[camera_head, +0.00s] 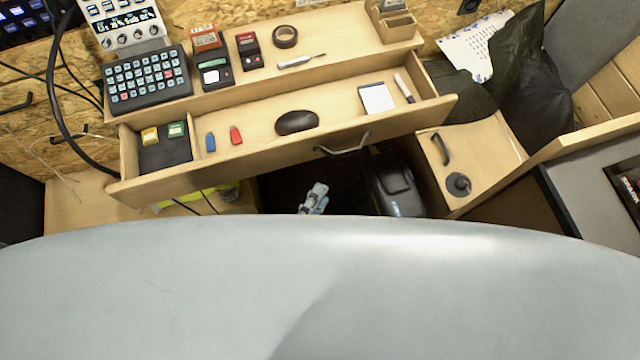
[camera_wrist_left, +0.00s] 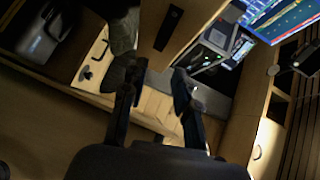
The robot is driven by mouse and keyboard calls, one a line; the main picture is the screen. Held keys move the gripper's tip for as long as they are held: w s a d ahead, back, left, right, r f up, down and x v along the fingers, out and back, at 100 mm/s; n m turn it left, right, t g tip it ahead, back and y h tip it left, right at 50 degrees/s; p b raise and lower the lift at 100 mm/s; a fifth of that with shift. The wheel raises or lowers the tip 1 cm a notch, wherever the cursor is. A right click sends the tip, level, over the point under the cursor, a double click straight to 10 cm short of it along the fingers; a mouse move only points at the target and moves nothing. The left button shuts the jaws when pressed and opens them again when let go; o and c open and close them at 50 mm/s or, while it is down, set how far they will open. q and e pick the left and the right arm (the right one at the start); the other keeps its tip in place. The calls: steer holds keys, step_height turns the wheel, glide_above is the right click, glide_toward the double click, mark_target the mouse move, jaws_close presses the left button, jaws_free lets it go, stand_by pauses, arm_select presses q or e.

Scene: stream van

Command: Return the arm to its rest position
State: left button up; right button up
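Only a small grey part of my left gripper (camera_head: 313,198) shows in the head view, below the open drawer's front and just above the big pale curve of my own body. In the left wrist view, the two dark fingers of my left gripper (camera_wrist_left: 155,88) stand apart with nothing between them. The rest of the left arm is hidden. My right gripper is in neither view.
An open wooden drawer (camera_head: 345,105) holds a dark mouse (camera_head: 297,121), two USB sticks, a notepad and a pen. A keypad (camera_head: 147,80) stands on the desk above. A dark case (camera_head: 396,186) is below the drawer. A wooden cabinet (camera_head: 470,150) stands right.

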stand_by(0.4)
arm_select(q)
steer(key=s+a+f+n+g+y, duration=0.1)
steer(key=s+a+f+n+g, duration=0.15)
steer(key=f, duration=0.75)
steer(key=s+a+f+n+g+y, duration=0.2)
steer(key=a+f+n, duration=0.2)
steer(key=f, duration=0.6)
steer(key=s+a+f+n+g+y, duration=0.1)
steer(key=s+a+f+n+g, duration=0.15)
steer(key=f, duration=0.75)
steer(key=s+a+f+n+g+y, duration=0.3)
steer(key=s+a+f+n+g, duration=0.3)
steer(key=s+a+f+n, duration=0.4)
steer(key=s+a+f, duration=0.3)
steer(key=shift+a+f+n+y+p, duration=0.2)
steer(key=shift+f+n+y+p, duration=0.05)
steer(key=shift+n+y+p, duration=0.1)
